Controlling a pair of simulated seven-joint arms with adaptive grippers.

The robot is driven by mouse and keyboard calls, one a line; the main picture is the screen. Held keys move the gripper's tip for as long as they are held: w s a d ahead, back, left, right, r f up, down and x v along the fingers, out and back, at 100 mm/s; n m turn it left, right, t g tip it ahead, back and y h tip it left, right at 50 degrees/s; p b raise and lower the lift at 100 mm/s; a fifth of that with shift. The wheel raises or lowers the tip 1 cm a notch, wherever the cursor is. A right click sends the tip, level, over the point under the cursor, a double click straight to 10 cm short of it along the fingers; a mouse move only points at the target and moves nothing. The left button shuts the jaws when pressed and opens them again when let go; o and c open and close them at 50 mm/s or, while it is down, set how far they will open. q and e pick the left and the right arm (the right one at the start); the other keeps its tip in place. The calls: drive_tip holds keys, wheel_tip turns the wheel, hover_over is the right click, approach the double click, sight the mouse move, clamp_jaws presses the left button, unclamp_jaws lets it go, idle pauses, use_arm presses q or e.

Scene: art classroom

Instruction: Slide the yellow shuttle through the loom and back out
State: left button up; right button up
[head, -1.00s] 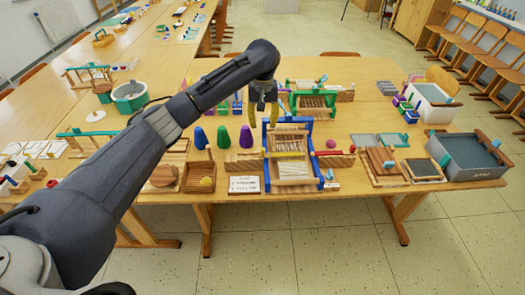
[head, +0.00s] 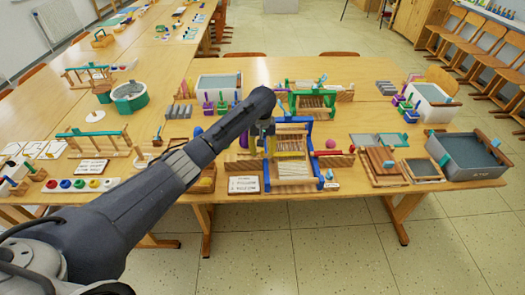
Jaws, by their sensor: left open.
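The loom is a blue frame (head: 309,160) with pale threads, standing at the front middle of the table in the head view. The yellow shuttle (head: 290,154) shows as a yellow strip across the inside of the loom; its left end is hard to make out behind my gripper. My left gripper (head: 268,150) is open and low at the loom's left side, close to the left upright. I cannot tell whether its fingers touch the shuttle or the frame. My right gripper is not in view.
Wooden blocks flank the loom, with a red piece (head: 331,144) at its right. A small sign (head: 244,185) stands at front left. A green loom (head: 313,98) stands behind. Wooden trays and a grey bin (head: 470,158) are at right. My arm hides things to the left.

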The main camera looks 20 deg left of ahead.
use_arm(q)
drive_tip(key=shift+f, duration=0.25)
clamp_jaws()
idle(0.5)
